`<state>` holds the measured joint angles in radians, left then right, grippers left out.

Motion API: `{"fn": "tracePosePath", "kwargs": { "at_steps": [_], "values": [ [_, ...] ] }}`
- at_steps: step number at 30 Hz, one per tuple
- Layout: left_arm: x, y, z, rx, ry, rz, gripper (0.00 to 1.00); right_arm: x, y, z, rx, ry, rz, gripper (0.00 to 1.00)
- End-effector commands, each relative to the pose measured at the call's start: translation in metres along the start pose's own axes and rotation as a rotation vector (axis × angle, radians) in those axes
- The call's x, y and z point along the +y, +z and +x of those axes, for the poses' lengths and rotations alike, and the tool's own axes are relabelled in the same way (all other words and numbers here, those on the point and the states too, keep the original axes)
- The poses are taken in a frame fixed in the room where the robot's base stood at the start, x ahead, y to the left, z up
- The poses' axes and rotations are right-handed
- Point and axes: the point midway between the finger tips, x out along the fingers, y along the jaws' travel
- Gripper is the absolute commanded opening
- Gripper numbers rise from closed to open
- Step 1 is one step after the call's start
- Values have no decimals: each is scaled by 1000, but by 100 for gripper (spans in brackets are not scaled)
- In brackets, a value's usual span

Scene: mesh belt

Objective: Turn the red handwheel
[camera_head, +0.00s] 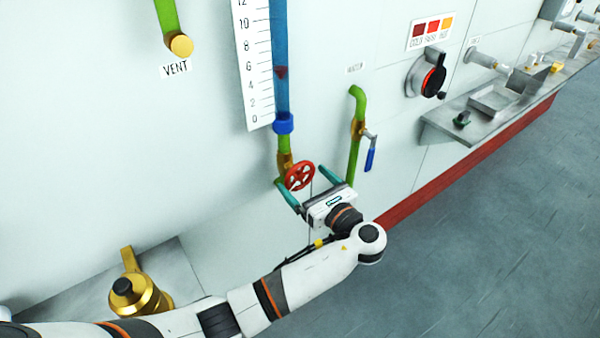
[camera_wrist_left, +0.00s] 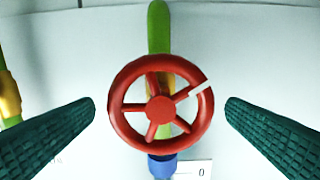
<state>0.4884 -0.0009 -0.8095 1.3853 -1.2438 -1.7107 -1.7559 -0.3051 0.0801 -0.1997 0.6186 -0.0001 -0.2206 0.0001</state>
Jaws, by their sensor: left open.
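The red handwheel (camera_head: 299,176) has several spokes and sits on a brass valve at the foot of a green and blue pipe. In the left wrist view the handwheel (camera_wrist_left: 160,109) faces me, with a white mark on its upper right rim. My left gripper (camera_head: 301,174) is open, with one teal finger on each side of the wheel. In the left wrist view the left gripper (camera_wrist_left: 160,108) shows a gap between each finger and the rim, and it holds nothing. My right gripper is not in view.
A green pipe with a blue lever (camera_head: 370,160) stands just right of the wheel. A scale board (camera_head: 252,70) is above left. A brass vessel (camera_head: 140,295) is at lower left, and a metal shelf (camera_head: 460,128) is at right.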

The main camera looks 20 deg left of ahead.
Motion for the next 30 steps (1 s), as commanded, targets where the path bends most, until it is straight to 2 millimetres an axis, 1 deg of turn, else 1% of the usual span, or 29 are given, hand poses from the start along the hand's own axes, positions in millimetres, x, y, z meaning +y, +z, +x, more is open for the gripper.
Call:
{"fn": "tracePosePath", "kwargs": {
  "at_steps": [1, 6, 10, 17, 20, 25, 26, 30],
  "values": [
    [0, -1, 9, 1, -2, 1, 95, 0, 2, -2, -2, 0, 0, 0],
    [0, 0, 26, 0, -1, 1, 95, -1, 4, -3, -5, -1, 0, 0],
    [0, 1, 31, -1, 0, 0, 95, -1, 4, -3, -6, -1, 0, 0],
    [0, 1, 31, -2, 0, 0, 95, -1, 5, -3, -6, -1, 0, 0],
    [0, 1, 31, -2, 1, 0, 80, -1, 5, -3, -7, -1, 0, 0],
    [0, 1, 30, -2, 1, 0, 52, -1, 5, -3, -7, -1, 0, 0],
    [0, 1, 30, -2, 0, 0, 50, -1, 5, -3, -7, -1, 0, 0],
    [0, 1, 30, -2, 0, -6, 50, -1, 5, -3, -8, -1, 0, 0]
  ]
}}
